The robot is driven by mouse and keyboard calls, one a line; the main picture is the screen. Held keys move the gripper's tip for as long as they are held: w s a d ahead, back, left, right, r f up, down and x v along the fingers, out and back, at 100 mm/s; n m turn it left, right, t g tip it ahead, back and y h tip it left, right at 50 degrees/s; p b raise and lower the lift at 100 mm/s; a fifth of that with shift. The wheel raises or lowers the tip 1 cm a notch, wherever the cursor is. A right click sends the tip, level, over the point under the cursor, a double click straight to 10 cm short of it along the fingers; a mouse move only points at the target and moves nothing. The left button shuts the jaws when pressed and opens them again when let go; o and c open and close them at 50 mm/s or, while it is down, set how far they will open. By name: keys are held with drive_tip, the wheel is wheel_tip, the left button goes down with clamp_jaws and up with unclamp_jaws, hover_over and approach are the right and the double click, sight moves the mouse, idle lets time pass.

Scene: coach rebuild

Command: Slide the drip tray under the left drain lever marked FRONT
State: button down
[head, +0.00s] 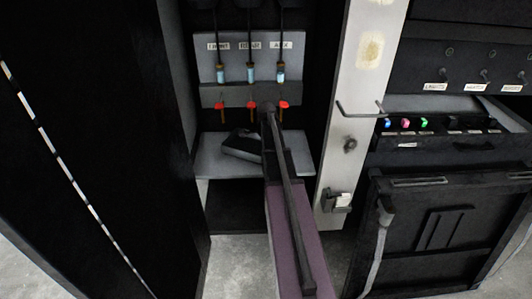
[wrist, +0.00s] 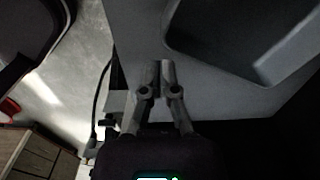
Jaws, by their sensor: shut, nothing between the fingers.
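The drip tray (head: 241,148) is a dark, shallow box lying at an angle on a grey shelf (head: 213,164). It stands below and a little right of the left red drain lever (head: 222,105), whose label above (head: 218,46) is too blurred to read surely. In the wrist view the tray (wrist: 207,42) fills the upper right. My gripper (wrist: 163,66) is shut and empty over the shelf, just left of and apart from the tray's near corner in that view. In the head view my arm hides the gripper's fingers and part of the shelf's right side.
A second red lever (head: 250,105) and a right one (head: 283,104) hang beside the left lever under blue sight glasses. A dark cabinet wall bounds the left. A pale post (head: 350,110) with a handle stands on the right. The shelf's left front is clear.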

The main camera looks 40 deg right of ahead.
drive_tip(key=shift+r+p, duration=2.35)
drive_tip(key=shift+r, duration=0.3)
drive_tip(key=c, duration=0.8)
unclamp_jaws()
drive_tip(key=r+n+h, duration=0.1)
drive_tip(key=n, duration=0.3)
drive_tip(key=w+r+n+t+h+p, duration=0.1)
drive_tip(key=n, duration=0.3)
drive_tip(key=w+d+r+n+t+h, duration=0.1)
drive_tip(key=n+h, duration=0.1)
drive_tip(key=n, duration=0.2)
drive_tip(key=shift+w+r+n+p, duration=0.1)
drive_tip(key=shift+w+n+p, duration=0.15)
drive_tip(key=shift+n+p, duration=0.15)
drive_tip(key=shift+f, duration=0.2)
drive_tip(key=b+x, duration=1.3)
drive_tip(key=shift+w+f, duration=0.2)
